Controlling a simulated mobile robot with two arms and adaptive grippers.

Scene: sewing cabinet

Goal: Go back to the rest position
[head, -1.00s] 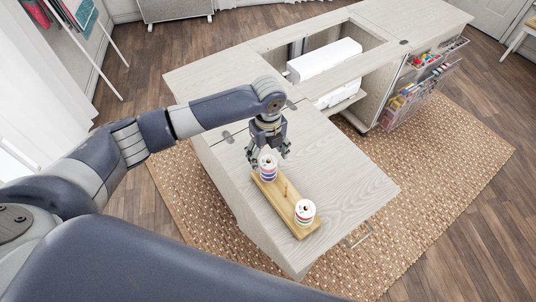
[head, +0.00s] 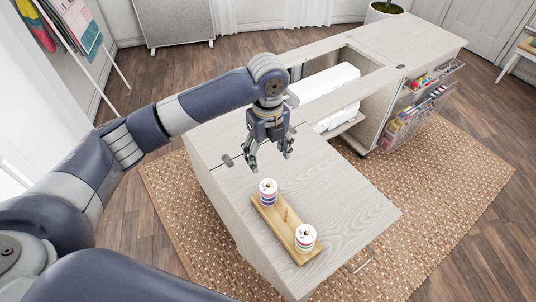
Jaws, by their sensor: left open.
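My left gripper (head: 269,160) hangs open and empty above the cabinet top, behind and above the wooden spool holder (head: 280,217). Its fingers point down and are apart from the spools. One thread spool (head: 268,192) stands upright at the far end of the holder. Another spool (head: 305,237) stands upright at its near end. My right gripper is not in view.
The pale wood sewing cabinet (head: 352,205) has an open well with a white machine (head: 328,84). Racks of supplies (head: 420,112) hang at its right side. A woven rug (head: 455,180) lies under it. A drying rack (head: 85,50) stands at the upper left.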

